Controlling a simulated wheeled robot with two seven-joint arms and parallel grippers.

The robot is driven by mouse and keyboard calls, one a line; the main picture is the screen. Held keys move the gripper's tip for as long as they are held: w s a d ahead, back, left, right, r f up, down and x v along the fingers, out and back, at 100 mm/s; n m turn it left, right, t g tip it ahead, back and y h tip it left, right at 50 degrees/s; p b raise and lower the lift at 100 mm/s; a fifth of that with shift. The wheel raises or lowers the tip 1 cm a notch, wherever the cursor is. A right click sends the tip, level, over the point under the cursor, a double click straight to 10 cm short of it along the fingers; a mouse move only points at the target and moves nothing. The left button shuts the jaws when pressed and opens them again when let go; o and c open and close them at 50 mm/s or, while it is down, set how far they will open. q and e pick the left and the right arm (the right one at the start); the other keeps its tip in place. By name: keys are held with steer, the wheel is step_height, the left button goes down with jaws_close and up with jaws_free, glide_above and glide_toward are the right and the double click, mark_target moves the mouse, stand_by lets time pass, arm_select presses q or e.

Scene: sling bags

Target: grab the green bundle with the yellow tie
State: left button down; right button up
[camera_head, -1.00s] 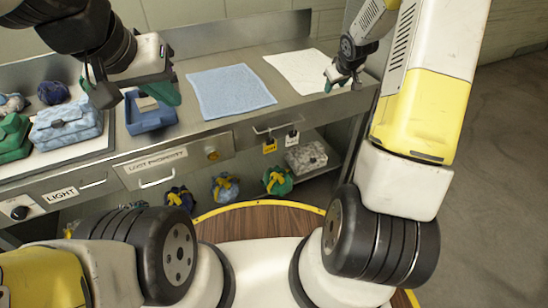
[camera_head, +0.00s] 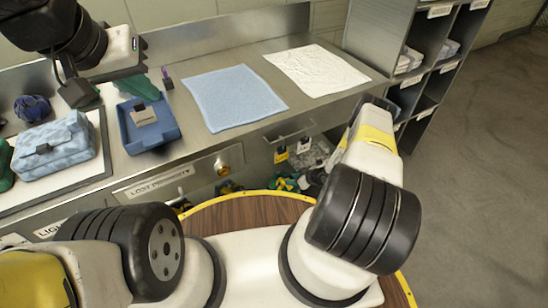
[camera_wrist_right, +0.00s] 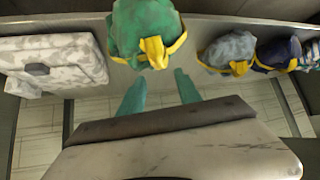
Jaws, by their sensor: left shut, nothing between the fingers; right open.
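The green bundle (camera_wrist_right: 143,28) with its yellow tie (camera_wrist_right: 153,52) is at the top middle of the right wrist view. My right gripper (camera_wrist_right: 158,82) is open, its two green fingers pointing at the bundle; I see a gap below the tie and no contact. In the head view the green bundle (camera_head: 284,182) is partly hidden on the low shelf under the counter, beside my right arm. The right gripper is mostly hidden there behind that arm. My left gripper (camera_head: 150,86) is shut and empty above the blue tray at the left.
A grey bundle (camera_wrist_right: 228,52) and a dark blue bundle (camera_wrist_right: 277,54), both yellow-tied, sit right of the green one. A mottled grey-white case (camera_wrist_right: 52,60) lies left. On the counter are a blue tray (camera_head: 165,134), blue cloth (camera_head: 234,97) and white cloth (camera_head: 316,70).

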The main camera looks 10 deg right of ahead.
mark_target(284, 180)
steer(key=x, duration=0.7)
steer(key=shift+f, duration=0.35)
steer(key=shift+c, duration=0.2)
jaws_close()
stand_by(0.9)
